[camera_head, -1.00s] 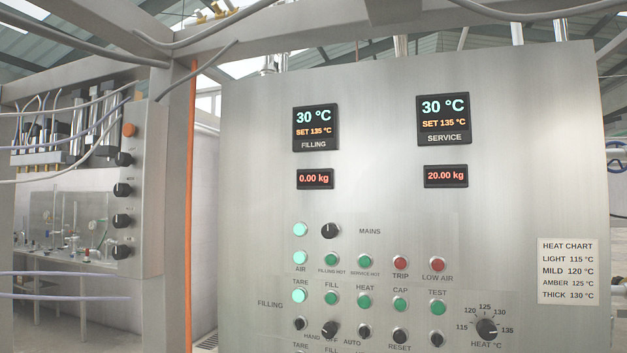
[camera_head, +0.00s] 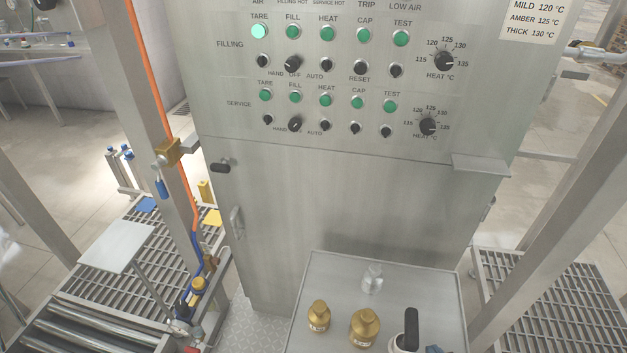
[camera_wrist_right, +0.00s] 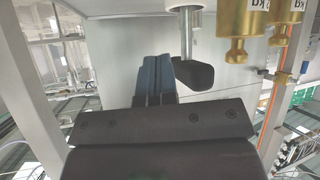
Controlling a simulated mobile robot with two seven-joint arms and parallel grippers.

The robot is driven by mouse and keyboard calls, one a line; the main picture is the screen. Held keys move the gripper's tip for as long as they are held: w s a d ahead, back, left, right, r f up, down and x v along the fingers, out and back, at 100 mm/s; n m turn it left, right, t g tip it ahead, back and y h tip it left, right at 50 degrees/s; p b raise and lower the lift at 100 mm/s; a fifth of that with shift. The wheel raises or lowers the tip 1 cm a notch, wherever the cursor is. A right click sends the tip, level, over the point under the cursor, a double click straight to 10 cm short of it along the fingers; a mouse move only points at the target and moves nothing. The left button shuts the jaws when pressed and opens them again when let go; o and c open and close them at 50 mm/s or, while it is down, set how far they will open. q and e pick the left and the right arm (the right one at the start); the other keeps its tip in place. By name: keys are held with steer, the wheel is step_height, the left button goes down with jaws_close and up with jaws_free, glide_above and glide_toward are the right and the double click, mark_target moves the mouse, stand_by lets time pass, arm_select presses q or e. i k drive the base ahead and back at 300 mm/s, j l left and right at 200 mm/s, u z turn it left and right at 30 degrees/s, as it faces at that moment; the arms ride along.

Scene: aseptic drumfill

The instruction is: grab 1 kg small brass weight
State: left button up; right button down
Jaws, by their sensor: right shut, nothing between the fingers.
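Two brass weights with knobbed tops stand upright on a grey tray-like top (camera_head: 325,275). The smaller one (camera_head: 318,317) is on the left and the larger one (camera_head: 364,327) is to its right. In the right wrist view the smaller (camera_wrist_right: 287,22) and larger (camera_wrist_right: 240,30) are cut by the top edge, with "kg" on their labels. The numbers are too small or cut off to read surely. My right gripper (camera_head: 436,349) shows only blue fingertips at the bottom edge, right of the weights. Its fingers (camera_wrist_right: 153,72) are shut and empty, apart from both weights. My left gripper is not in view.
A black handle (camera_head: 411,328) above a pale round object (camera_head: 398,344) stands between the larger weight and my right gripper. A shiny silvery piece (camera_head: 372,278) stands behind the weights. The control cabinet (camera_head: 350,190) rises behind the tray. The tray's left rear is clear.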

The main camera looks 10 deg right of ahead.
mark_target(319, 315)
steer(key=k+j+u, duration=0.3)
steer(key=k+j, duration=0.15)
steer(key=j, duration=0.2)
steer(key=k+j+u, duration=0.15)
steer(key=j, duration=0.2)
